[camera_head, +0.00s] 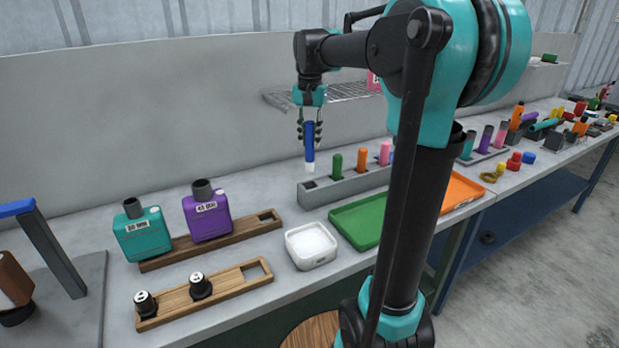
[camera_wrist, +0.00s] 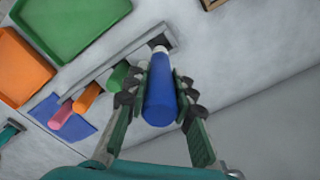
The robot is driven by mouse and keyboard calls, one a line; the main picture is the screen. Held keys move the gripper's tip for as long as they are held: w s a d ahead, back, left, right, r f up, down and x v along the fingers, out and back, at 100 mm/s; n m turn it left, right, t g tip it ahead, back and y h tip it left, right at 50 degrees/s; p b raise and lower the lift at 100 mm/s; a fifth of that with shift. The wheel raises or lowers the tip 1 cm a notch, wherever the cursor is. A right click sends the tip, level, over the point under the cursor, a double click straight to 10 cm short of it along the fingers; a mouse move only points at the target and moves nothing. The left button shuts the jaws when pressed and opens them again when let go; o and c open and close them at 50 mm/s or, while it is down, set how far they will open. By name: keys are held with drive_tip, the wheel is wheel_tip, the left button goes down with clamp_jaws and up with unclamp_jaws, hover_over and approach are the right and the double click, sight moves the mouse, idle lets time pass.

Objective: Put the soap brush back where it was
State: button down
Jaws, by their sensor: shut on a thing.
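The soap brush, with a blue handle (camera_head: 309,140) and a white tip, hangs upright in my gripper (camera_head: 309,122). In the wrist view my gripper (camera_wrist: 160,92) is shut on the blue handle (camera_wrist: 160,103). The brush's white tip points down toward the grey rack (camera_head: 345,183). The rack's left end has an empty dark square slot (camera_head: 310,184), close below the tip. In the wrist view the tip overlaps the slot end of the rack (camera_wrist: 110,62); I cannot tell whether they touch. Green (camera_head: 336,166), orange (camera_head: 361,160) and pink (camera_head: 384,153) handles stand in the rack.
A white soap dish (camera_head: 311,246) and a green tray (camera_head: 360,222) lie in front of the rack. An orange tray (camera_head: 460,193) is to the right. Teal (camera_head: 143,232) and purple (camera_head: 208,213) bottles stand in a wooden holder. A wire shelf (camera_head: 345,93) is behind.

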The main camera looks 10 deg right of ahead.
sight(310, 171)
wheel_tip(310, 171, down, 12)
drive_tip(key=shift+f, duration=0.2)
drive_tip(key=shift+f, duration=0.1)
idle(0.3)
drive_tip(key=c, duration=1.3)
unclamp_jaws()
wheel_tip(310, 171, up, 12)
drive_tip(key=shift+r, duration=0.15)
